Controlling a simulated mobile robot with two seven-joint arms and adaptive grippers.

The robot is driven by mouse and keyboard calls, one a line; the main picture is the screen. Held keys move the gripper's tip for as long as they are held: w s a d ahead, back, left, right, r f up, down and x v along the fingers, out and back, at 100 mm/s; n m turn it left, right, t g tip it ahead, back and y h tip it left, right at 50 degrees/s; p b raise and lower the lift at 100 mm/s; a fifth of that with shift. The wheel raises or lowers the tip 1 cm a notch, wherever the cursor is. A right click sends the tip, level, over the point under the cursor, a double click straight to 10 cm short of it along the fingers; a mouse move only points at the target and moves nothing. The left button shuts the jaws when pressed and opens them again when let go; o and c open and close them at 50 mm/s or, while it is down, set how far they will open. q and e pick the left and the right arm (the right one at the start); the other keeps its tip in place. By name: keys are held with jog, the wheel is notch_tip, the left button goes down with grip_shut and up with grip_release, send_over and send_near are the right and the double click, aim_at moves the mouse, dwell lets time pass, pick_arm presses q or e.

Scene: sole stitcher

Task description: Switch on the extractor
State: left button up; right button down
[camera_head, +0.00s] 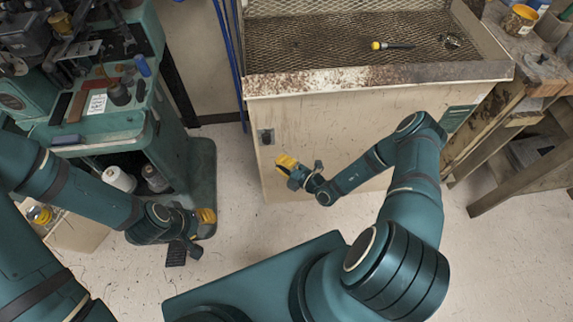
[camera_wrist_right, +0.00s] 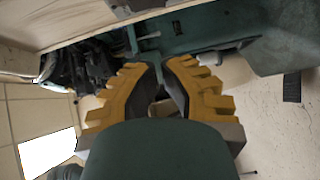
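The extractor is a cream cabinet (camera_head: 345,140) with a rusty-edged mesh top (camera_head: 345,35). The switch box is not clear in that view. My left gripper (camera_head: 207,216) hangs low beside the green machine; its finger opening is hidden.
A green stitching machine (camera_head: 95,120) on a pedestal stands left, with a dark pedal (camera_head: 176,253) on the floor. A yellow-handled screwdriver (camera_head: 390,45) lies on the mesh. A wooden bench (camera_head: 535,75) stands right. Floor before the cabinet is clear.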

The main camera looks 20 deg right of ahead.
aim_at(260, 140)
jog(key=shift+w+a+f+b, duration=0.15)
jog(key=shift+w+a+b, duration=0.1)
jog(key=shift+w, duration=1.2)
jog(key=shift+w+a+f+b, duration=0.15)
jog(key=shift+w+a, duration=0.1)
jog(key=shift+w, duration=1.15)
jog(key=shift+w+a+f+b, duration=0.15)
jog(key=shift+w+a, duration=0.1)
jog(key=shift+w, duration=1.2)
jog(key=shift+w+f+b, duration=0.15)
jog(key=shift+f+b, duration=0.1)
jog(key=shift+b, duration=0.35)
jog(key=b, duration=0.1)
jog(key=n+t+b, duration=0.1)
jog(key=b, duration=0.1)
jog(key=shift+w+d+f+n+y, duration=0.15)
jog(key=shift+w+f+n+y, duration=0.15)
jog(key=shift+f+y, duration=0.1)
jog(key=shift+r+t+b, duration=0.1)
jog(key=shift+t+b, duration=0.3)
jog(key=shift+r, duration=0.25)
